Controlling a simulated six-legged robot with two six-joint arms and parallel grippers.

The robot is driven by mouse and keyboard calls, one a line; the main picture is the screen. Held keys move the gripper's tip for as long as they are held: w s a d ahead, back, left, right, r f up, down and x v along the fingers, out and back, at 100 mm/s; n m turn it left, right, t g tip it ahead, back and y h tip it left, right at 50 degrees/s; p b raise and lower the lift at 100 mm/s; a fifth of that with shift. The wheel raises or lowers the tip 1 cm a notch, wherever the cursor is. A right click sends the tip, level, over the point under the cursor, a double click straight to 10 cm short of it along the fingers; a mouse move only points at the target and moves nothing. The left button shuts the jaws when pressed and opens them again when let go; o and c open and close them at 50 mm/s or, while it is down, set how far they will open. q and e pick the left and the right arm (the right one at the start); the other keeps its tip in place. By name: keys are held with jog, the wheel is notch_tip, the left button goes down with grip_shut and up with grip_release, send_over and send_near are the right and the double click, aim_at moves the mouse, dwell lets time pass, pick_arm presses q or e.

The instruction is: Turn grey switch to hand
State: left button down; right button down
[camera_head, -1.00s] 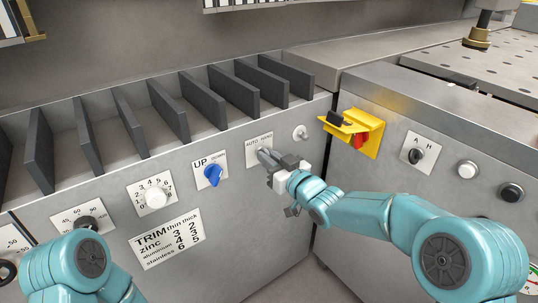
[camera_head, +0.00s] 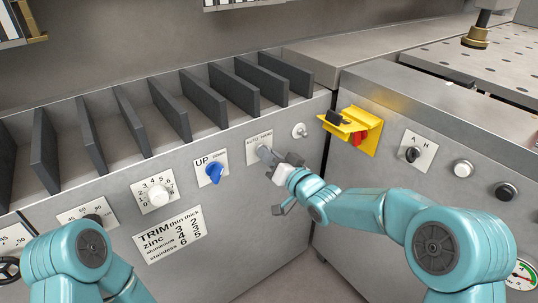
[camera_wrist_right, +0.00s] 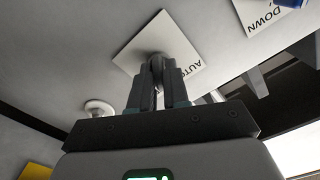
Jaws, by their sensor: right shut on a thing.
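The grey switch (camera_wrist_right: 157,64) sits on a white label plate (camera_head: 258,143) reading AUTO and HAND on the machine's front panel. My right gripper (camera_head: 266,153) reaches the plate from the right, and its fingers are shut on the switch knob. In the right wrist view the two fingers (camera_wrist_right: 156,82) close around the knob, with AUTO readable at the right of the plate. The fingers hide most of the knob, so its exact angle is hard to tell. My left arm shows at the lower left; its gripper is out of the picture.
A blue UP/DOWN switch (camera_head: 214,172) and a white numbered dial (camera_head: 157,194) sit left of the grey switch. A pale round button (camera_head: 299,131) and a yellow bracket with a red part (camera_head: 356,128) are to the right. Dark upright dividers (camera_head: 181,129) stand above.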

jog(key=shift+f, duration=0.2)
jog(key=c, duration=1.2)
grip_release()
jog(key=shift+r, duration=0.1)
jog(key=p+v, duration=0.1)
jog(key=v, duration=1.5)
jog(key=shift+s, duration=0.25)
jog(key=shift+d, duration=0.1)
